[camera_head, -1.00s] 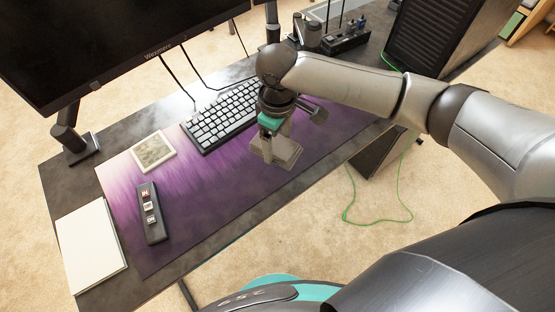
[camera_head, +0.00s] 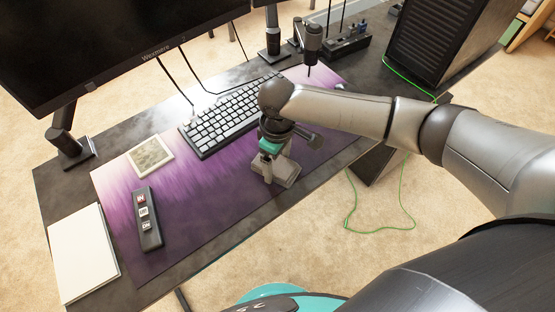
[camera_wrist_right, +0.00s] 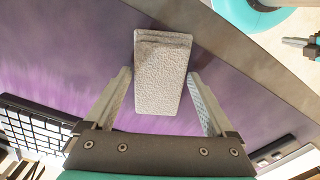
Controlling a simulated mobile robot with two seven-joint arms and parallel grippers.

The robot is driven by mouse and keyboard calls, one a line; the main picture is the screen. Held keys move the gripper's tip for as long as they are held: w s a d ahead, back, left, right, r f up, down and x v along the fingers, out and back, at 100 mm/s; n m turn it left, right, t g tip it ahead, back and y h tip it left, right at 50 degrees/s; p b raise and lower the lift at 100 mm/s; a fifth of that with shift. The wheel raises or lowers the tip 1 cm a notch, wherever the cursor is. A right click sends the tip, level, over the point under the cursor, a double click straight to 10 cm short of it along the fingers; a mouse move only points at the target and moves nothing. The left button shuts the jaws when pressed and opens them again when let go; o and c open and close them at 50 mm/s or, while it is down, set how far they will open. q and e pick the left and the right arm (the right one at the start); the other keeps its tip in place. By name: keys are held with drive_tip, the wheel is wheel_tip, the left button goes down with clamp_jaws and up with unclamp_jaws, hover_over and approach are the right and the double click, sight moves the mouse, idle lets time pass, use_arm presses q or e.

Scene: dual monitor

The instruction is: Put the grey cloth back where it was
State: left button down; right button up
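The grey cloth (camera_head: 286,174) is a small folded, textured pad at the near right part of the purple desk mat (camera_head: 205,215). In the right wrist view the cloth (camera_wrist_right: 160,80) lies between the fingertips. My right gripper (camera_head: 272,168) points down over it. In the wrist view the right gripper (camera_wrist_right: 160,73) has its fingers apart on either side of the cloth, with narrow gaps showing. Part of the cloth is hidden by the gripper in the head view.
The keyboard (camera_head: 228,117) is behind and left of my right gripper. A microphone (camera_head: 312,40) and the computer tower (camera_head: 435,45) stand at the back right.

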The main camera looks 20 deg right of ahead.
sight(277, 165)
drive_tip(key=shift+o, duration=0.6)
use_arm(q)
drive_tip(key=shift+d, duration=0.1)
use_arm(e)
drive_tip(key=shift+r, duration=0.1)
drive_tip(key=shift+r, duration=0.3)
use_arm(q)
drive_tip(key=shift+s+d+r+p, duration=0.2)
drive_tip(key=shift+r+p, duration=0.45)
drive_tip(key=shift+p, duration=0.05)
drive_tip(key=shift+s+d+r+p, duration=0.15)
drive_tip(key=shift+s+r+p, duration=0.05)
drive_tip(key=shift+r+p, duration=0.5)
drive_tip(key=shift+s+d+r+p, duration=0.2)
drive_tip(key=shift+r+p, duration=0.45)
drive_tip(key=shift+p, duration=0.05)
use_arm(e)
wheel_tip(277, 165, up, 12)
drive_tip(key=shift+f, duration=0.25)
